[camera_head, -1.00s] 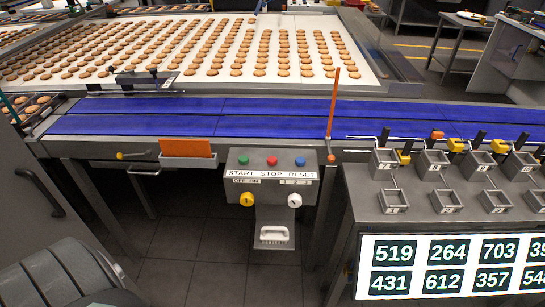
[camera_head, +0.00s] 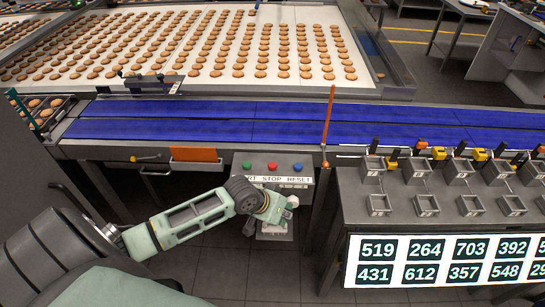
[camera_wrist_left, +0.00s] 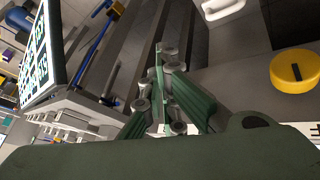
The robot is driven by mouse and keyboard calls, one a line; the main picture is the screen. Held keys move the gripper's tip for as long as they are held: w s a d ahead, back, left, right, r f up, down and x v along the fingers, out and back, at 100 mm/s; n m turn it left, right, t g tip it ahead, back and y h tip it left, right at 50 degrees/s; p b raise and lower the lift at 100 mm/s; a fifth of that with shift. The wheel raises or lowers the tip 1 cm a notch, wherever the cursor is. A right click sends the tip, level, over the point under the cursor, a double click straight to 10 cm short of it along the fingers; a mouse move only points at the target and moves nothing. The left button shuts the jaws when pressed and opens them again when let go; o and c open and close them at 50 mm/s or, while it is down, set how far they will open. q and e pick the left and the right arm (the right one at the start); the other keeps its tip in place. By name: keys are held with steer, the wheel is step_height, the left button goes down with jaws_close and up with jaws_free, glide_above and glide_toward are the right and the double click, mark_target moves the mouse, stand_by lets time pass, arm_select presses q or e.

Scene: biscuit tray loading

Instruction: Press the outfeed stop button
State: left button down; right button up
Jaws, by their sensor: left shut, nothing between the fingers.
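The red stop button (camera_head: 272,166) is the middle one of three on the grey control box (camera_head: 240,176), above the STOP label. The green button (camera_head: 247,166) is to its left and the blue button (camera_head: 298,167) to its right. My left gripper (camera_head: 279,210) is below the red button, in front of the lower part of the box, and apart from the button. It is shut and empty, its fingers together in the left wrist view (camera_wrist_left: 168,56). It hides part of the START label and the yellow knob, which shows in the left wrist view (camera_wrist_left: 298,71). My right gripper is out of view.
A white knob (camera_head: 293,201) sits close to my left gripper. The blue conveyor (camera_head: 200,130) runs behind the box, with an upright orange bar (camera_head: 329,125) to the right. A bench with metal bins (camera_head: 378,205) and a number display (camera_head: 430,262) stands right.

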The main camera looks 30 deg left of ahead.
arm_select(q)
step_height(320, 180, up, 8)
steer(key=w+r+p, duration=0.1)
steer(key=p, duration=0.1)
step_height(320, 180, up, 10)
steer(key=n+t, duration=0.3)
steer(key=n, duration=0.2)
glide_above(272, 166)
steer(key=w+a, duration=0.2)
steer(key=shift+s+r+b, duration=0.15)
steer(key=shift+s+b, duration=0.05)
steer(key=shift+b, duration=0.1)
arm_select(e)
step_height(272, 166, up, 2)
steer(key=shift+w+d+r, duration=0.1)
arm_select(q)
step_height(272, 166, down, 7)
steer(key=b, duration=0.8)
steer(key=shift+f, duration=0.95)
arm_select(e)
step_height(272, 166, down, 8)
